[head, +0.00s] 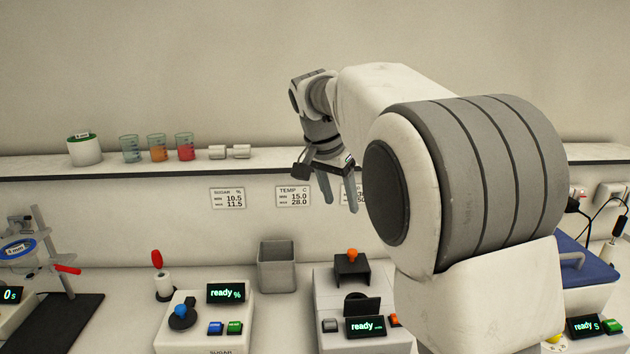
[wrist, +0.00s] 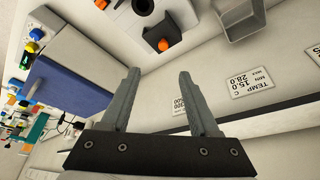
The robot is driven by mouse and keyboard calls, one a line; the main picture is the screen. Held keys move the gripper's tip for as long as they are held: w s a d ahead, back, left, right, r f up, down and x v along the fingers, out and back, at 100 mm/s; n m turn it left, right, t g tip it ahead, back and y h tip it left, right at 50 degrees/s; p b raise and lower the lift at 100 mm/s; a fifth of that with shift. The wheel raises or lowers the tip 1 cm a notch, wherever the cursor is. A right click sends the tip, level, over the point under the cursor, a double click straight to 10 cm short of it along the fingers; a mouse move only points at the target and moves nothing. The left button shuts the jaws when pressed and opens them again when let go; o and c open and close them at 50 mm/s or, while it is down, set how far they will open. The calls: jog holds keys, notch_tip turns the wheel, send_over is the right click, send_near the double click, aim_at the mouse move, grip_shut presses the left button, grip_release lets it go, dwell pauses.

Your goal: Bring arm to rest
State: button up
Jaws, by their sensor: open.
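My gripper (head: 340,192) hangs in front of the back wall, just below the shelf edge in the head view, with its fingers pointing down. In the wrist view my gripper (wrist: 157,92) shows two grey fingers spread apart with nothing between them. It touches nothing that I can see. My arm fills the right half of the head view and hides part of the shelf and bench behind it.
Below are a grey bin (head: 277,268), a sugar meter (head: 212,325), a device with an orange knob (head: 352,254) and a blue-lidded machine (head: 585,265).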

jog(key=s+d+f+n+y, duration=0.1)
jog(key=s+f+n, duration=0.1)
jog(key=s, duration=0.8)
jog(key=s+d+f+n+t+y, duration=0.1)
jog(key=s+f+n, duration=0.1)
jog(key=s, duration=0.9)
jog(key=s+d+f+n+t+y, duration=0.1)
jog(key=s+n, duration=0.3)
jog(key=s, duration=0.6)
jog(key=shift+s+d+f+n, duration=0.2)
jog(key=shift+d+f+n, duration=0.1)
jog(key=shift+d+f, duration=0.25)
jog(key=shift+r, duration=0.1)
